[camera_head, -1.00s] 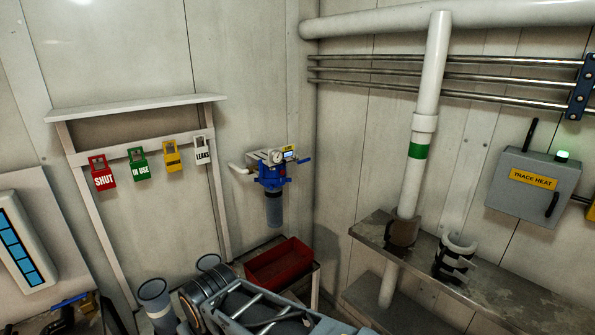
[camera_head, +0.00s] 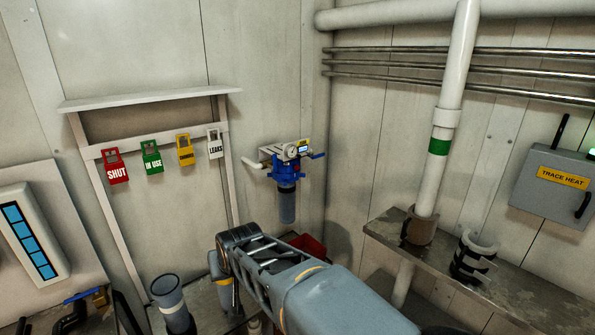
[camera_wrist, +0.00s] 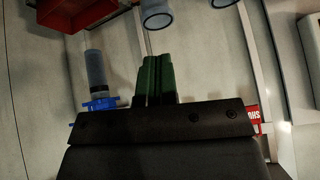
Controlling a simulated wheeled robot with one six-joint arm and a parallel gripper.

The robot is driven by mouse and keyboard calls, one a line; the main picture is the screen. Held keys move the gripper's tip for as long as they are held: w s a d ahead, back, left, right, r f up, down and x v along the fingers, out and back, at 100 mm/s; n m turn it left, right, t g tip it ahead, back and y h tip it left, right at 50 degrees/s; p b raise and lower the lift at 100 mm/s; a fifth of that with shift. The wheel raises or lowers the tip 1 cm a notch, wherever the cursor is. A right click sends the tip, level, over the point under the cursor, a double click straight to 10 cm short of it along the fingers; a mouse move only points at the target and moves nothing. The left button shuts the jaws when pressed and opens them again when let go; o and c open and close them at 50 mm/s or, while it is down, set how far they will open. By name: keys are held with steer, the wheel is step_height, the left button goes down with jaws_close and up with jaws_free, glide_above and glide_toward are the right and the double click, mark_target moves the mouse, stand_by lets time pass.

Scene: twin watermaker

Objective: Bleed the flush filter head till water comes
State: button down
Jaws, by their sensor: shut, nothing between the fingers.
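The flush filter head (camera_head: 287,168) is a blue body on the back wall, with a gauge, a yellow label, a small display and a blue lever at its right. A dark translucent bowl (camera_head: 286,203) hangs under it. In the wrist view the scene is upside down, and the blue head (camera_wrist: 104,104) and bowl (camera_wrist: 95,69) show left of my gripper. My gripper (camera_wrist: 158,60) has green fingers, shut together with nothing between them, apart from the filter. Its own body hides part of the head there. I cannot make out the gripper in the head view.
A red bin (camera_head: 312,246) sits below the filter, partly behind my arm. A rack with several lockout tags (camera_head: 184,150) is left of the filter. A grey cup-like cylinder (camera_head: 171,300) stands at lower left. A metal shelf (camera_head: 515,290) and white pipe (camera_head: 449,110) are at right.

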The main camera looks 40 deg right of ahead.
steer(key=w+d+r+m+t+h, duration=0.2)
steer(key=w+d+m+t, duration=0.15)
steer(key=w+d, duration=0.55)
steer(key=m+t+h+b, duration=0.2)
steer(key=m+h, duration=0.5)
glide_toward(297, 167)
steer(key=s+a+f, duration=0.2)
steer(key=a, duration=0.3)
steer(key=s+d+m+h, duration=0.3)
steer(key=d+h, duration=0.1)
steer(key=d, duration=0.6)
steer(key=shift+r+h+b, duration=0.3)
steer(key=shift+r+b, duration=0.05)
steer(key=shift+d, duration=0.1)
steer(key=w+p, duration=0.4)
steer(key=w, duration=0.4)
steer(key=shift+w+d, duration=0.25)
steer(key=shift+d, duration=0.05)
